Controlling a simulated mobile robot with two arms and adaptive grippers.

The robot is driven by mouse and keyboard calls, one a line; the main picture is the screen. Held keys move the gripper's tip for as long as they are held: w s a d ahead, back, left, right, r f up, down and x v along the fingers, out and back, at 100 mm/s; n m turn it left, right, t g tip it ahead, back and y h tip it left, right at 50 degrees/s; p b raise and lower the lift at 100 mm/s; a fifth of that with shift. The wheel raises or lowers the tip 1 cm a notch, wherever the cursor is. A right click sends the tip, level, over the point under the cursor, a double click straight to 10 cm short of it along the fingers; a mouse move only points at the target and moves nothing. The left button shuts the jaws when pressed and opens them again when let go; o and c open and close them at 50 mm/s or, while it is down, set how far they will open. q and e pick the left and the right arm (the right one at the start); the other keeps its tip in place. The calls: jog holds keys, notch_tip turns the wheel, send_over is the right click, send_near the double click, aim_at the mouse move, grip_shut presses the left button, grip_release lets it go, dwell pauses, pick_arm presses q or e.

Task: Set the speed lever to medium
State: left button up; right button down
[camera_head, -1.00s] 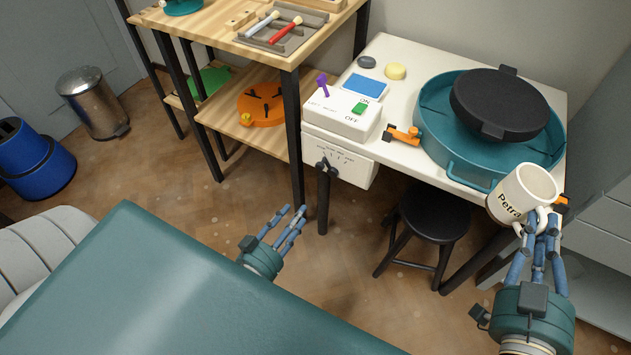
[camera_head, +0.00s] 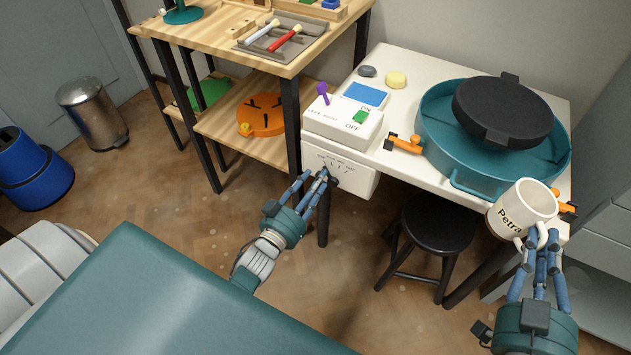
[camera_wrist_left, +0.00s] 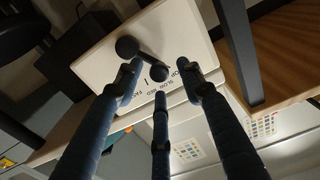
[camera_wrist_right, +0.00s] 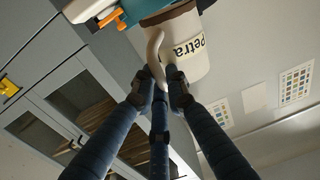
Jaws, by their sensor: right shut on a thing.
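The speed lever is a black lever with round ends, shown in the left wrist view (camera_wrist_left: 145,58) on a white panel (camera_wrist_left: 185,30) with printed speed labels. The same panel (camera_head: 352,180) is on the front of the white wheel table in the head view, where my fingers partly cover the lever. My left gripper (camera_head: 313,177) is open at the panel, its fingers spread around the lever's near end in the left wrist view (camera_wrist_left: 160,85). I cannot tell which label the lever points to. My right gripper (camera_head: 542,240) is shut on the handle of a white "Petra" mug (camera_head: 515,210).
Above the panel, a white box (camera_head: 340,125) carries a purple lever (camera_head: 322,92) and a green switch (camera_head: 361,117). A teal basin (camera_head: 440,150) with a black wheel stands to the right. A black stool (camera_head: 438,223) is below. A wooden shelf (camera_head: 215,125) is left.

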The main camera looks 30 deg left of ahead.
pick_arm(q)
jog(key=shift+w, duration=0.3)
grip_shut()
